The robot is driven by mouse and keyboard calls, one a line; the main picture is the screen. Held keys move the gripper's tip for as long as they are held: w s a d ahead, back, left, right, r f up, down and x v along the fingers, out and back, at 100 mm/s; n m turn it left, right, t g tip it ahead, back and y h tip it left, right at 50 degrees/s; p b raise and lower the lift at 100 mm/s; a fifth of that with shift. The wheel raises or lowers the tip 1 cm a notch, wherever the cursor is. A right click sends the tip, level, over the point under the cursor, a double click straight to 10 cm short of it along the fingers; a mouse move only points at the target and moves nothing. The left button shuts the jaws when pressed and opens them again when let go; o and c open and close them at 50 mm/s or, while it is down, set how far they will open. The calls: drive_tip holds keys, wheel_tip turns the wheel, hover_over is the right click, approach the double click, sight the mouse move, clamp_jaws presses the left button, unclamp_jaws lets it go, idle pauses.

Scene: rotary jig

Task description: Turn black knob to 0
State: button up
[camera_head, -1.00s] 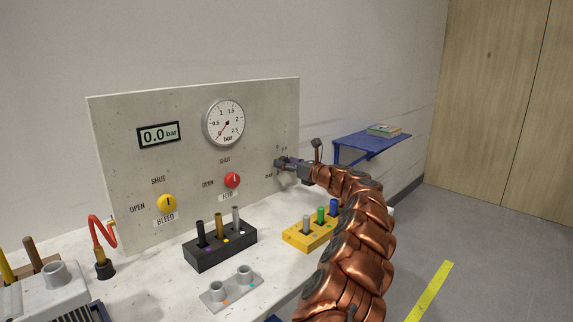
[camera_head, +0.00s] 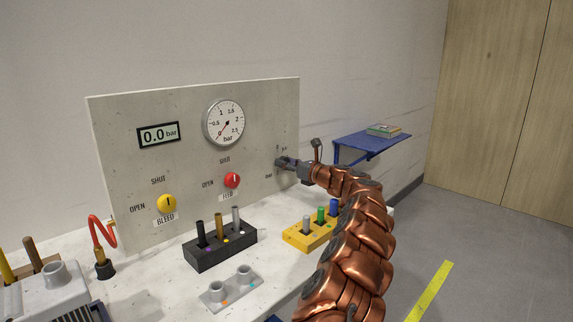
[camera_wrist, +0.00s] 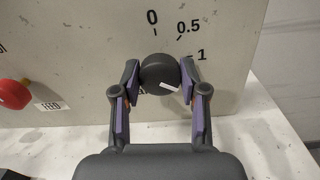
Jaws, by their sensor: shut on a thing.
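The black knob (camera_wrist: 158,71) is on the panel's right part, in the upper middle of the wrist view. Its white pointer mark lies at its lower right, slanting down and right, away from the printed 0 (camera_wrist: 152,17). The 0 is above the knob, with 0.5 and 1 to its upper right. My gripper (camera_wrist: 159,76) is shut on the knob, one finger on each side. In the head view my gripper (camera_head: 287,163) is at the panel's right edge and mostly hides the knob.
A red knob (camera_head: 232,180) and a yellow knob (camera_head: 167,203) are to the left on the panel. Below stand a black block (camera_head: 222,252) and a yellow block (camera_head: 303,238) with pegs. A blue shelf (camera_head: 365,146) is to the right.

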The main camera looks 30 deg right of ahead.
drive_tip(key=shift+a+f+n+h+b, duration=0.1)
drive_tip(key=shift+n+h+b, duration=0.15)
drive_tip(key=shift+n+b, duration=4.75)
drive_tip(key=shift+a+f+n+h+b, duration=0.2)
drive_tip(key=shift+n+b, duration=2.6)
drive_tip(key=shift+n, duration=4.3)
drive_tip(key=shift+d+r, duration=0.1)
drive_tip(key=shift+r, duration=0.05)
drive_tip(key=o, duration=1.1)
drive_tip(key=shift+o, duration=0.2)
